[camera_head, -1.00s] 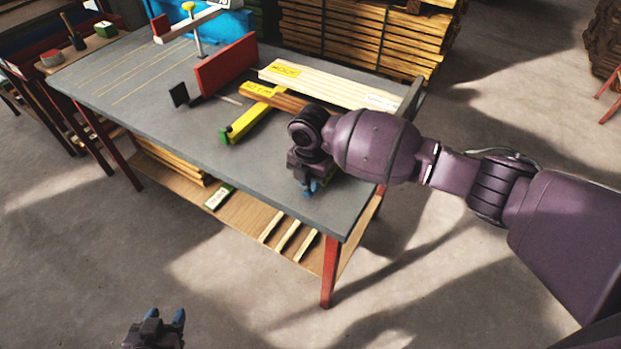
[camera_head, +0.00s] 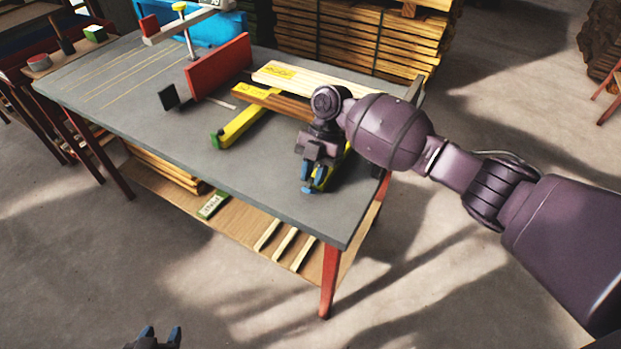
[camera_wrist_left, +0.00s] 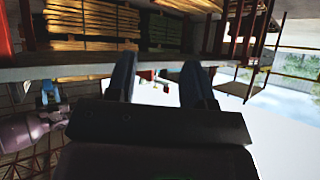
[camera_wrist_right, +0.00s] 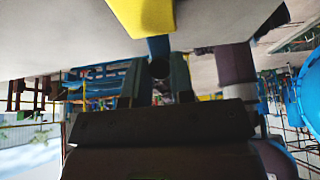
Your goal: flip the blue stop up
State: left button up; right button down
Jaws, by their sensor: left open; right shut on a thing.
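My right gripper (camera_head: 309,188) is at the near end of a yellow bar (camera_head: 329,174), by the table's front edge, fingers pointing down. In the right wrist view the yellow bar (camera_wrist_right: 143,14) is at the top, with the blue stop (camera_wrist_right: 158,45) against its end. The right fingers are closed on the blue stop, with a dark round part between the tips. In the head view my fingers and arm largely hide the stop, and its exact tilt cannot be told. My left gripper (camera_head: 160,333) is low at the bottom edge, away from the table, open and empty.
The grey table (camera_head: 120,120) carries another yellow bar with a green end (camera_head: 215,141), a red fence (camera_head: 219,68), a black plate (camera_head: 169,96) and pale planks (camera_head: 320,88). A wooden shelf (camera_head: 190,215) lies below. The table's front left surface is clear.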

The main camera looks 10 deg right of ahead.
jog(key=shift+w+d+f+g+y+b, duration=0.25)
jog(key=shift+g+y+b, duration=0.15)
jog(key=shift+g+b, duration=0.15)
jog(key=shift+w+r, duration=0.1)
jog(key=shift+r, duration=0.15)
jog(key=c, duration=1)
grip_release()
jog(key=v, duration=1.1)
jog(key=shift+d+b, duration=0.1)
jog(key=shift+b, duration=0.3)
